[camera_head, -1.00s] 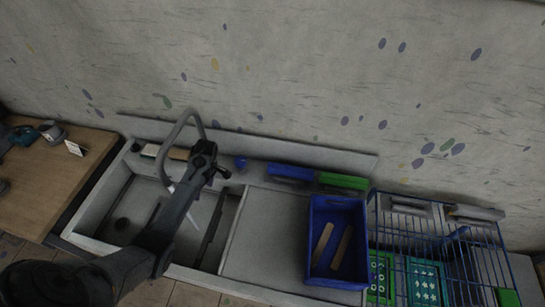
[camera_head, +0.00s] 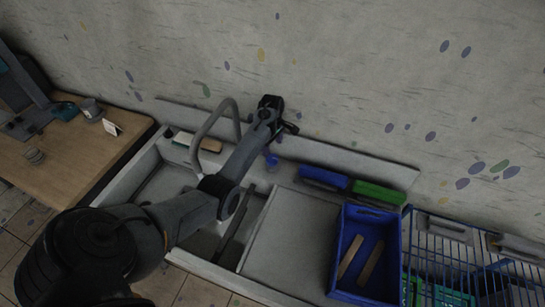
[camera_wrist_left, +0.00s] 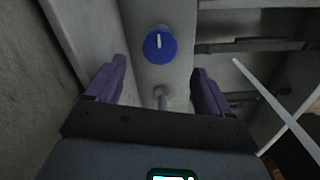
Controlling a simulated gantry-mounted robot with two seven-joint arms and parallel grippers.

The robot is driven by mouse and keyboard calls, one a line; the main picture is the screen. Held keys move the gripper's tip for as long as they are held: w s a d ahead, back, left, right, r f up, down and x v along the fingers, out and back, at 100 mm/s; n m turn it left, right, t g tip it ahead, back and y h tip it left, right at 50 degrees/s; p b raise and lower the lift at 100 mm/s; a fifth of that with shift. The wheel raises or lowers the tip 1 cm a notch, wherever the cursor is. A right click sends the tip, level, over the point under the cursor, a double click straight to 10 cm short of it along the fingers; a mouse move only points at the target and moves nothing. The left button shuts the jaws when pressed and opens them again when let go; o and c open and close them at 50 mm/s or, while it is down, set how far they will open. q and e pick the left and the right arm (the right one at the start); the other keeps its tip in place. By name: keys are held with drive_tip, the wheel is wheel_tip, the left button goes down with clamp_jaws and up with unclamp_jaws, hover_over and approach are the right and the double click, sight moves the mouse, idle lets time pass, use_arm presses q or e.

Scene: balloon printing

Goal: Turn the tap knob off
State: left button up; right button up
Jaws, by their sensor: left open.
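The blue tap knob (camera_head: 272,162) sits on the sink's back ledge, right of the curved grey tap (camera_head: 203,128). My left gripper (camera_head: 288,124) is above and near the knob, close to the wall. In the left wrist view the round knob (camera_wrist_left: 159,45) with a white mark lies beyond my open, empty left gripper (camera_wrist_left: 156,86), roughly centred between its purple fingers and apart from them. A thin white streak (camera_wrist_left: 272,102), perhaps water, crosses that view at the right. My right gripper is not in view.
The sink basin (camera_head: 160,188) is partly hidden by my left arm. Right of it are a bare counter (camera_head: 290,235), a blue crate (camera_head: 342,262) with wooden pieces, blue (camera_head: 322,179) and green (camera_head: 378,194) blocks, and a wire rack (camera_head: 460,250). A wooden table (camera_head: 75,155) is left.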

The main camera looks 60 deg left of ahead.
sight(272, 157)
use_arm(q)
wheel_tip(272, 157, down, 7)
drive_tip(key=shift+f+b, duration=0.15)
drive_tip(key=shift+b, duration=0.25)
drive_tip(key=c, duration=1)
drive_tip(key=shift+c, duration=0.2)
